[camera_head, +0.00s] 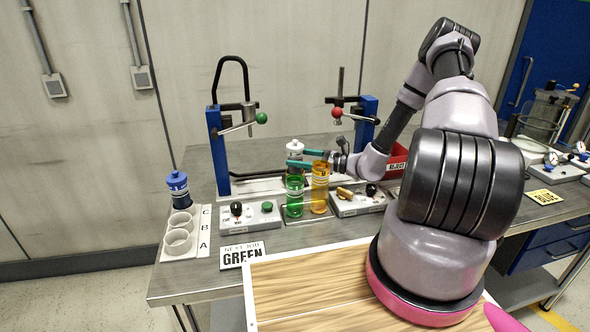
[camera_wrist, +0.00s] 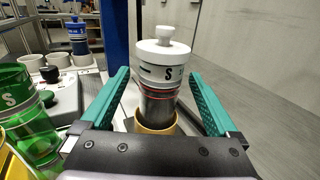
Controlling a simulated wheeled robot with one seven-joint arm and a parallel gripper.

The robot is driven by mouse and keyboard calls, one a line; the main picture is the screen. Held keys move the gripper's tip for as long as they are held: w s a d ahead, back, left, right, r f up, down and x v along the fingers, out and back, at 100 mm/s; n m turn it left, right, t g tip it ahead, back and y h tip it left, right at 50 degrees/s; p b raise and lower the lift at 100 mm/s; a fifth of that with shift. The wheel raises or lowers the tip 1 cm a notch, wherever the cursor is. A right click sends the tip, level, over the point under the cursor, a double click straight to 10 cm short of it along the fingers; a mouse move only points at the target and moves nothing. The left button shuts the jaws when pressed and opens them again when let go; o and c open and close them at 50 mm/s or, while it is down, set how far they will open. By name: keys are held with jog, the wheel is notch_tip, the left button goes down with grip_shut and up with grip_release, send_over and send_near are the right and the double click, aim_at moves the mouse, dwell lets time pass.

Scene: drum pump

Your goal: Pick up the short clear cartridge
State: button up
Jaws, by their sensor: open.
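The short cartridge with a white knobbed cap marked S (camera_wrist: 160,70) stands upright in a brass-coloured ring (camera_wrist: 150,128). Its see-through grey body has a red line around it. In the head view its white cap (camera_head: 295,147) shows behind the green and orange vessels. My gripper (camera_head: 306,158) is open with teal fingers. In the wrist view the fingers (camera_wrist: 160,78) lie on either side of the cartridge, with visible gaps on both sides. The lower end of the cartridge is hidden in the ring.
A green vessel (camera_head: 294,197) and an orange vessel (camera_head: 320,190) stand in front of the gripper. Blue press frames (camera_head: 219,150) rise on both sides. A blue-capped cartridge (camera_head: 177,186) stands in a white rack (camera_head: 202,240) at left. A sign (camera_head: 242,254) reads GREEN.

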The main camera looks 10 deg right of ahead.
jog(key=shift+w+a, duration=0.3)
jog(key=shift+a, duration=0.25)
grip_shut()
jog(key=shift+r, duration=0.1)
